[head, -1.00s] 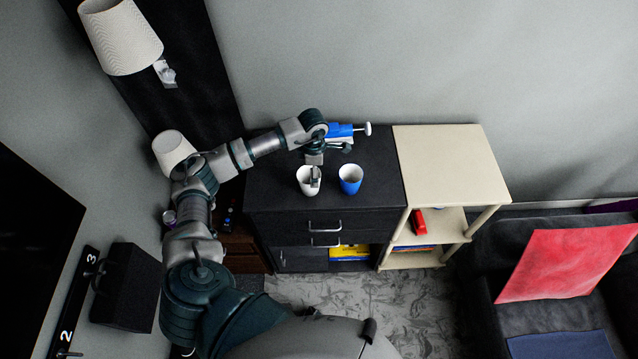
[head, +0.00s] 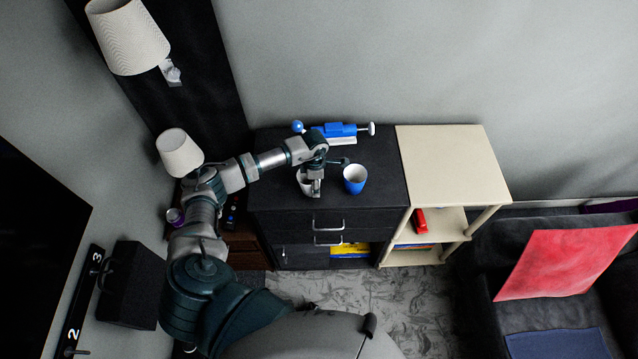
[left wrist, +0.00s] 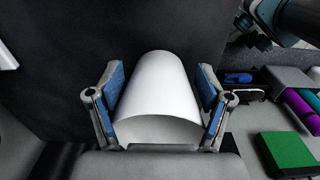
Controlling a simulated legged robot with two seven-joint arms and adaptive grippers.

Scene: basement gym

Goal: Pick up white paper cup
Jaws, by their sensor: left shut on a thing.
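The white paper cup (head: 304,182) stands on the black cabinet top (head: 277,206), mostly hidden behind my left gripper (head: 313,188) in the head view. In the left wrist view the white cup (left wrist: 160,95) sits between the two blue-padded fingers of my left gripper (left wrist: 161,100). The fingers are shut on the cup's sides. I cannot tell whether the cup is lifted off the surface. My right gripper is not in view.
A blue cup (head: 355,179) stands just right of the white cup. A blue and white device (head: 336,131) lies behind them. A cream shelf unit (head: 448,165) adjoins on the right. A lamp (head: 179,153) stands to the left.

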